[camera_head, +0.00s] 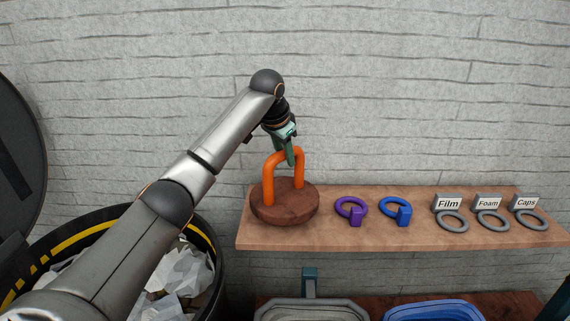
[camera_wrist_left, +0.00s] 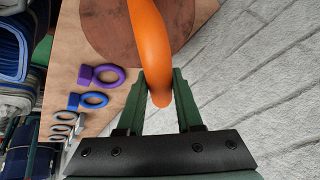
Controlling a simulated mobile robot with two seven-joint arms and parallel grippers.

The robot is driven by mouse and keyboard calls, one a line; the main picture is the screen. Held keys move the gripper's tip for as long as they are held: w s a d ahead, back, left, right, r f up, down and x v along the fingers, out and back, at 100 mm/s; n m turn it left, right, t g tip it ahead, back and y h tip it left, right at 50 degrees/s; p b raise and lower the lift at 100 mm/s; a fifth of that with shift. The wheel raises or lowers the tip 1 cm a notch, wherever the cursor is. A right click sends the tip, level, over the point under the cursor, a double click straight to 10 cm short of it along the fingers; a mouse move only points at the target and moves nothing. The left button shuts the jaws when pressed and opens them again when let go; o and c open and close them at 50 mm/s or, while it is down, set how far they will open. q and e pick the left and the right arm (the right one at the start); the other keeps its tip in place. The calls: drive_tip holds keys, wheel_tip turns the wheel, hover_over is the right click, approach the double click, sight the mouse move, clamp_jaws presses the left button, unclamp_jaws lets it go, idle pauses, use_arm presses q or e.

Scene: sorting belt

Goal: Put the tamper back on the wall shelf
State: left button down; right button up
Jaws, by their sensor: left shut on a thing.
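The tamper (camera_head: 284,212) has a round dark red-brown base and an orange arched handle. In the head view it is upright at the left end of the wooden wall shelf (camera_head: 340,236), its base on or just over the board; I cannot tell if it touches. My left gripper (camera_head: 290,160) comes from above and is shut on the top of the orange handle. The left wrist view shows the handle (camera_wrist_left: 152,50) between the two green fingers (camera_wrist_left: 160,88), with the base (camera_wrist_left: 112,25) beyond. My right gripper is not in view.
On the shelf to the right are a purple ring (camera_head: 350,208), a blue ring (camera_head: 396,209) and grey rings with signs Film (camera_head: 448,203), Foam (camera_head: 487,202) and Caps (camera_head: 524,202). Below are a grey tray (camera_head: 312,309) and a blue tray (camera_head: 433,310). A bin of crumpled film (camera_head: 184,278) stands left.

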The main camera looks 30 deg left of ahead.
use_arm(q)
drive_tip(key=shift+w+f, duration=0.15)
drive_tip(key=shift+f, duration=1.35)
drive_tip(key=c, duration=1)
unclamp_jaws()
drive_tip(key=shift+f, duration=0.25)
drive_tip(key=o, duration=0.4)
drive_tip(key=shift+r, duration=0.1)
drive_tip(key=b+v, duration=0.1)
drive_tip(key=v, duration=1.1)
drive_tip(key=shift+r, duration=0.1)
